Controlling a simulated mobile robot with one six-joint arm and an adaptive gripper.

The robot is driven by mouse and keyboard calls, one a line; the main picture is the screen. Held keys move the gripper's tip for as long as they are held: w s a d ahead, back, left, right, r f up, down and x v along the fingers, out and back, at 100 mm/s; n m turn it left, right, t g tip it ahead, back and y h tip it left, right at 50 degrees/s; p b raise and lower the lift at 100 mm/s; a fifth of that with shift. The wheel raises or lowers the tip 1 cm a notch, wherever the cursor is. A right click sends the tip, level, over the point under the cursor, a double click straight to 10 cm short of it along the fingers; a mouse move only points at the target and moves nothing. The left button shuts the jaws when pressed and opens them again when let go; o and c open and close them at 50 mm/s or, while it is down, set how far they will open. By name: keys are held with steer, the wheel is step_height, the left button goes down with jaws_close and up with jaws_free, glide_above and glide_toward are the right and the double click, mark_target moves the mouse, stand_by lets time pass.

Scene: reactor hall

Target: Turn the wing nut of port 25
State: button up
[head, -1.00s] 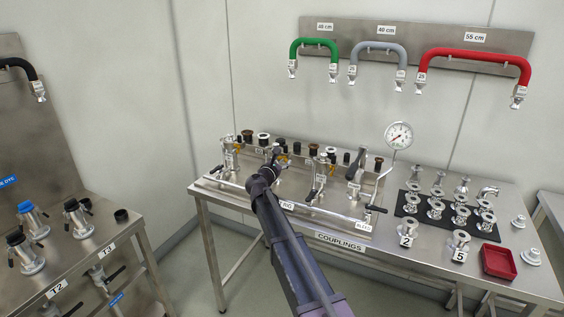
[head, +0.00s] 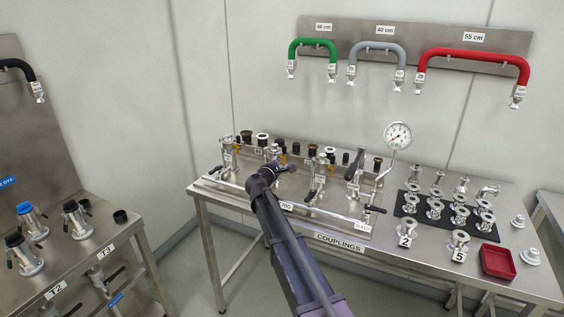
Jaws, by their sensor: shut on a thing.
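The coupling bench (head: 222,196) carries a row of upright metal ports with clamps. My gripper (head: 282,167) is at the end of my dark arm, low over the bench among the left-hand ports. It is shut on a small part at a port there, which seems to be the wing nut of port 25. My gripper and wrist hide most of that part, and the port's number is too small to read. A metal port (head: 228,152) stands to the left of my gripper, and another port (head: 320,172) stands to its right.
A pressure gauge (head: 398,136) rises at the right of the ports. A black mat (head: 408,213) with several fittings and a red tray (head: 497,263) lie farther right. Green (head: 312,43), grey (head: 378,46) and red (head: 474,53) hoses hang on the wall. Another bench (head: 85,249) stands at left.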

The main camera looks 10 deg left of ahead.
steer(key=shift+a+m, duration=0.2)
steer(key=shift+m, duration=0.3)
steer(key=o, duration=1.2)
steer(key=shift+s, duration=0.1)
steer(key=shift+s, duration=0.2)
steer(key=v, duration=1.1)
steer(key=shift+s+a, duration=0.1)
steer(key=shift+s, duration=0.15)
